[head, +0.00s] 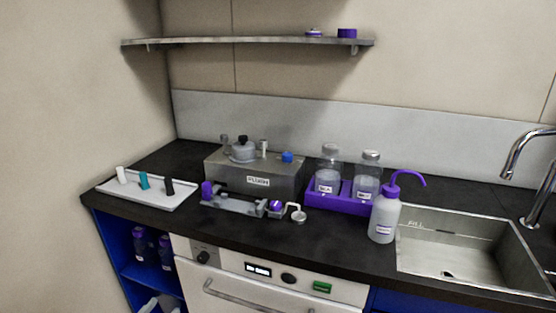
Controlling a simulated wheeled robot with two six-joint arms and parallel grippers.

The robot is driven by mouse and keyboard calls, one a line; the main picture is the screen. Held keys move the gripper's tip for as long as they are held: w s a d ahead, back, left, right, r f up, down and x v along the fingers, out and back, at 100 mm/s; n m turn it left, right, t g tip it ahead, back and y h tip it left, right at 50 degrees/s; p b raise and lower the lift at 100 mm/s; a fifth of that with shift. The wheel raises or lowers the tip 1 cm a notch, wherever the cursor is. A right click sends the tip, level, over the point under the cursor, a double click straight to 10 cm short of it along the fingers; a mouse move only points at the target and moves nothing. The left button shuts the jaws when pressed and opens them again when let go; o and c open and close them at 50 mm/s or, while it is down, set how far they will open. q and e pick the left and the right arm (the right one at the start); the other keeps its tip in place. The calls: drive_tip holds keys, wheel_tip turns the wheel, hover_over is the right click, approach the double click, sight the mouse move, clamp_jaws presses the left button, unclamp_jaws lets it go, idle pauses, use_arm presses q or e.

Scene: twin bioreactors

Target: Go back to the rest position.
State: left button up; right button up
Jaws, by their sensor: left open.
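My left gripper (161,303) shows only as a small pale shape at the bottom edge of the head view, in front of the blue cabinet; most of it is cut off. It is open, and I see nothing held in it. It is low, apart from the things on the counter. My right gripper is not in view.
The black counter (265,232) holds a white tray (108,186) with small coloured pieces, a steel unit (225,176), a purple rack (343,203) with two bottles and a wash bottle (384,218). A sink (450,235) is at right. The blue cabinet (112,240) holds purple-capped bottles.

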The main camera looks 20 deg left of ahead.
use_arm(q)
drive_tip(key=s+a+f+n+g+y+p, duration=0.15)
drive_tip(key=s+f+g, duration=0.3)
drive_tip(key=f, duration=0.65)
drive_tip(key=s+a+f+n+g+y+p, duration=0.1)
drive_tip(key=s+f+g+y+p, duration=0.15)
drive_tip(key=s+f, duration=0.65)
drive_tip(key=s+d+f+g+h+p, duration=0.1)
drive_tip(key=s+d+f+g, duration=0.4)
drive_tip(key=s+f, duration=0.4)
drive_tip(key=s+d+f+g+p, duration=0.1)
drive_tip(key=s+d+f+g, duration=0.3)
drive_tip(key=s+f, duration=0.5)
drive_tip(key=s+d, duration=0.2)
drive_tip(key=s, duration=0.3)
drive_tip(key=shift+d+f+g+h, duration=0.25)
drive_tip(key=shift+d+g+h, duration=0.05)
drive_tip(key=shift+g+h, duration=0.1)
drive_tip(key=shift+w, duration=0.1)
